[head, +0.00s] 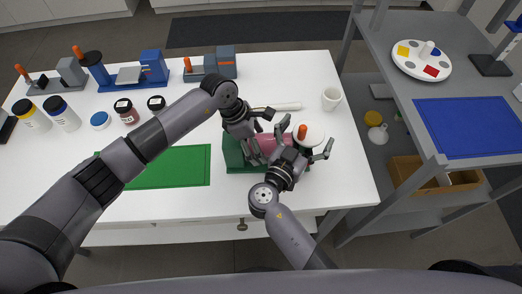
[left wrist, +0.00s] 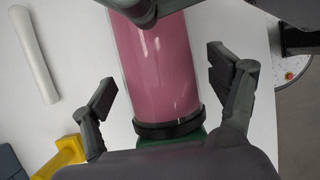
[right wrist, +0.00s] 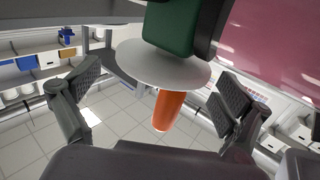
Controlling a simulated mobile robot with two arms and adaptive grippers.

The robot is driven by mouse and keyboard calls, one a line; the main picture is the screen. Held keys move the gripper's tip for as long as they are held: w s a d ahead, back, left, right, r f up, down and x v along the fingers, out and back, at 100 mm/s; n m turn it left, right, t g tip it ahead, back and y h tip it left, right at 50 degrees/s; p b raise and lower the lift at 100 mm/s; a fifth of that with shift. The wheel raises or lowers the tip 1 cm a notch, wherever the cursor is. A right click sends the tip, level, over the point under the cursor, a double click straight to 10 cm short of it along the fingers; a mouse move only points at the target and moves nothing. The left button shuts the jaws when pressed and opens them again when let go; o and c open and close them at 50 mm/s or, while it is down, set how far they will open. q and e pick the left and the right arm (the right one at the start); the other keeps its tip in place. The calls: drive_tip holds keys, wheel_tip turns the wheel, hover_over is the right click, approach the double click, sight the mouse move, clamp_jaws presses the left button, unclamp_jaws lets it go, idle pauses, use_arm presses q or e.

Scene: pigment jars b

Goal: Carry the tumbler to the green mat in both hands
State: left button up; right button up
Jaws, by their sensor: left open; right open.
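The tumbler (head: 267,143) is a pink cylinder lying on its side in a green stand (head: 232,157) on the white table. A white disc (head: 314,136) with an orange handle (head: 302,131) is at its right end. The green mat (head: 172,168) lies bare to the left. My left gripper (head: 258,135) is open over the tumbler's left part; in the left wrist view the pink cylinder (left wrist: 155,70), with a dark end ring, lies between its spread fingers. My right gripper (head: 306,140) is open at the right end; in the right wrist view the disc (right wrist: 150,68) and handle (right wrist: 169,110) show between its fingers. My arms partly hide the tumbler.
Several jars (head: 62,113) and small blue and grey devices (head: 152,67) stand along the table's left and back. A white rod (head: 277,106) and a white cup (head: 332,98) are behind the tumbler. A grey shelf with a blue mat (head: 470,127) stands at right.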

use_arm(q)
drive_tip(key=shift+x, duration=0.85)
use_arm(e)
drive_tip(key=shift+x, duration=0.85)
use_arm(q)
drive_tip(key=shift+c, duration=0.5)
use_arm(e)
drive_tip(key=shift+c, duration=0.6)
